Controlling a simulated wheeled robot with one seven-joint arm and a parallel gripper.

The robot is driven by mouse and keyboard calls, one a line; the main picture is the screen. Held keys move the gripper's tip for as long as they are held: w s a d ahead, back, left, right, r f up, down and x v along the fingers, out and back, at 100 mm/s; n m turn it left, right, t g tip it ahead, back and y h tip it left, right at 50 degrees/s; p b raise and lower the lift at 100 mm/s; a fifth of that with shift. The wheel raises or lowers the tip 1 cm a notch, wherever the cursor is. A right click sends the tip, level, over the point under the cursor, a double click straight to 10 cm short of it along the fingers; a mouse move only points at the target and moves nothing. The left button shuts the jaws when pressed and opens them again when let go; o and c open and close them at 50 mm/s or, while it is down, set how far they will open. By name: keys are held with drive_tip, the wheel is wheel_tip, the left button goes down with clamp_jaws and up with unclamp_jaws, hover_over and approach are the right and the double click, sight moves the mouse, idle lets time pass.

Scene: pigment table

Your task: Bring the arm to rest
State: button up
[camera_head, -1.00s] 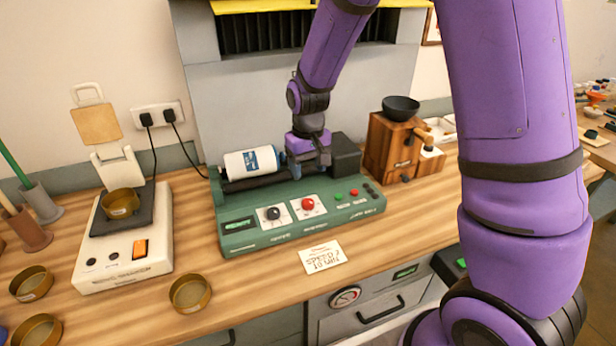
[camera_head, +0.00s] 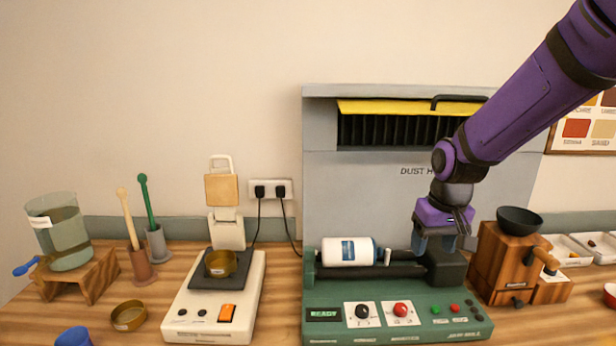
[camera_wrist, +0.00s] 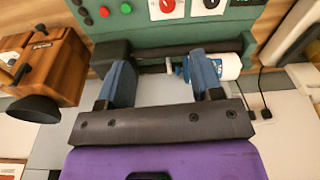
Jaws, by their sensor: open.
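My purple arm reaches in from the upper right in the head view. My gripper (camera_head: 436,242) hangs over the right part of the green jar mill (camera_head: 400,300), near its black end block (camera_head: 445,268). In the wrist view my gripper (camera_wrist: 165,82) has its two blue fingers spread wide with nothing between them. A white jar with a blue label (camera_head: 348,251) lies on its side on the mill's rollers, left of my gripper. The jar (camera_wrist: 229,66) also shows beyond the right finger in the wrist view. The mill's display reads READY.
A wooden grinder with a dark bowl (camera_head: 508,252) stands close on the right. The dust hood (camera_head: 385,200) rises behind the mill. Left are a scale (camera_head: 215,300), brass dishes (camera_head: 129,315), pestle-like tools (camera_head: 140,240) and a glass vessel (camera_head: 65,245). Open air lies above the counter.

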drive_tip(key=s+d+r+t, duration=0.2)
drive_tip(key=s+r, duration=0.5)
drive_tip(key=s, duration=0.4)
drive_tip(key=s+d+r+m+t, duration=0.1)
drive_tip(key=s+d+r, duration=0.2)
drive_tip(key=s+r, duration=0.4)
drive_tip(key=s, duration=0.4)
drive_tip(key=shift+t, duration=0.4)
drive_tip(key=shift+r, duration=0.1)
idle(0.5)
